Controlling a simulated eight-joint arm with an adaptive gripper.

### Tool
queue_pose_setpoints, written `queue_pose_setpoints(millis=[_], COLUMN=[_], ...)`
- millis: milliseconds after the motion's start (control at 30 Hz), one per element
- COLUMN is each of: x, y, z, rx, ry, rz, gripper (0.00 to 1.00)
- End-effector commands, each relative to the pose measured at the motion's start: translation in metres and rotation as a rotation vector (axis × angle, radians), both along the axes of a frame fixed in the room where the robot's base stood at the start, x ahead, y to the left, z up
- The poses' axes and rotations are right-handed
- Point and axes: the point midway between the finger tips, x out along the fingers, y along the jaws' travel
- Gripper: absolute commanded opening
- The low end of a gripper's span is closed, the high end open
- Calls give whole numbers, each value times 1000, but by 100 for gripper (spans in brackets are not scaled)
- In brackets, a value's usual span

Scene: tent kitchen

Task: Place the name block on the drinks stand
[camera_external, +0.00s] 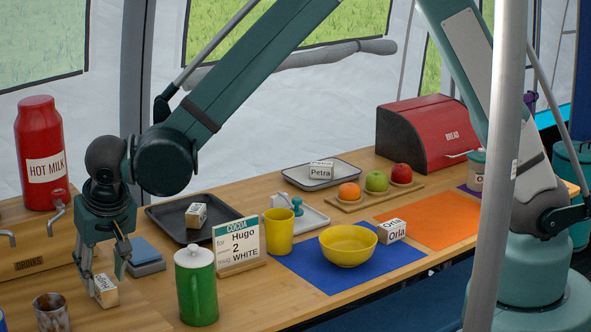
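A small pale name block (105,291) reading Hugo is at the left front of the wooden counter, beside the drinks stand. My gripper (104,276) points down just over it, with its two fingers apart and the block between or just below their tips. I cannot tell whether the fingers touch it or whether it rests on the counter. The wooden drinks stand (30,262), labelled DRINKS, is at the left edge, partly hidden by my gripper. A cocoa order card (238,244) for Hugo, 2, white, stands right of my gripper.
A red hot milk urn (38,150) stands on the drinks stand. A green lidded pot (196,286) and a brownish mug (51,312) are near my gripper. Other name blocks lie on the dark tray (160,213), grey tray (345,174) and blue mat (315,280).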

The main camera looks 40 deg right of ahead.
Motion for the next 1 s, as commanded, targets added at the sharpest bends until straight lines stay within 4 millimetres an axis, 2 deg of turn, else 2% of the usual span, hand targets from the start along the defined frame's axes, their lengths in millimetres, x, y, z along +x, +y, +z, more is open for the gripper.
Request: queue_pose_setpoints(millis=[300,500,700,1000], x=[-20,-30,-35,-36], y=[0,0,-1,0], z=[47,71,84,87], rx=[1,0,0,0], ry=[0,0,0,0], rz=[1,1,0,0], gripper=[39,39,39,39])
